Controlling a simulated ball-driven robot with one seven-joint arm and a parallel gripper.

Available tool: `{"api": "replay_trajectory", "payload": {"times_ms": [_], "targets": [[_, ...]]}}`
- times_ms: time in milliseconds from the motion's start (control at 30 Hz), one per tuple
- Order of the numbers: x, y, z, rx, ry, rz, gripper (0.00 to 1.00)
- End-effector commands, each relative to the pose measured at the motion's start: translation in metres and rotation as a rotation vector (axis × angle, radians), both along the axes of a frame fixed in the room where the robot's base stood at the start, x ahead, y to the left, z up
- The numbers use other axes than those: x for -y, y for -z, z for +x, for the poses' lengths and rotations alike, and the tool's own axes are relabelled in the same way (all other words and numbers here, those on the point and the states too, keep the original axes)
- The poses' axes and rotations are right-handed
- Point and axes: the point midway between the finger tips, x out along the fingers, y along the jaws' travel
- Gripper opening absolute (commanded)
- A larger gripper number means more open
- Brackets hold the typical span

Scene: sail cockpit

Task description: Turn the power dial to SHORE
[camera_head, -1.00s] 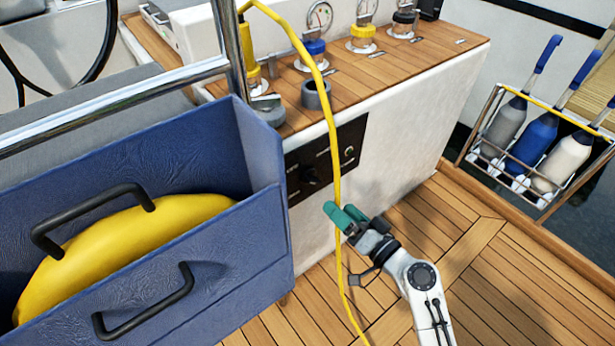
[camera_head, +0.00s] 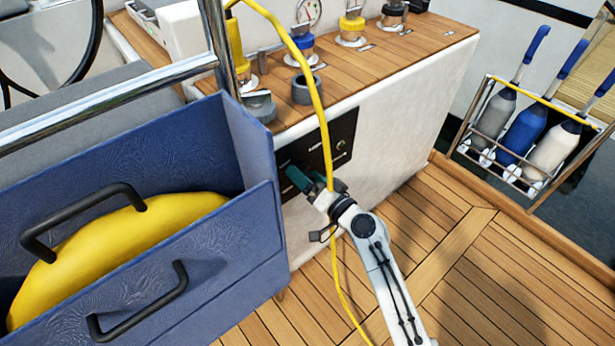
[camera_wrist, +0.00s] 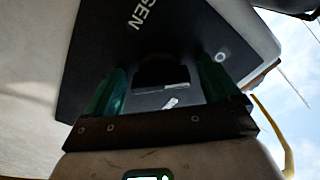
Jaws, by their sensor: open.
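The black power panel (camera_head: 343,133) is set in the white side wall of the console. In the wrist view the panel (camera_wrist: 95,50) fills the middle, with the lettering "GEN" readable; no SHORE label can be read. The dark dial knob (camera_wrist: 162,72) shows between my two green fingers in the wrist view. My gripper (camera_head: 293,178) is open at the panel's lower left, and in the head view it hides the dial. In the wrist view my gripper (camera_wrist: 161,78) has a finger on each side of the knob, with visible gaps. The dial's pointing direction is unclear.
A yellow hose (camera_head: 323,125) hangs down in front of the panel and passes by my wrist. A blue bin (camera_head: 225,240) holding a yellow object (camera_head: 120,240) stands close at left. The wooden deck (camera_head: 500,270) is clear at right.

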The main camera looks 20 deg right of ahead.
Motion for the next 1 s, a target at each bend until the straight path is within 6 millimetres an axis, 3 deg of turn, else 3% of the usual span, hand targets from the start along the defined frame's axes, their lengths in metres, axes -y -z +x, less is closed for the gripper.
{"api": "replay_trajectory", "payload": {"times_ms": [167, 733, 1000], "targets": [[-0.0001, 0.0002, -0.0003, -0.001, -0.001, 0.000, 0.87], [0.0000, 0.0005, -0.0005, -0.001, -0.001, 0.000, 0.33], [-0.0001, 0.0003, -0.0007, -0.010, -0.001, 0.027, 0.33]]}}
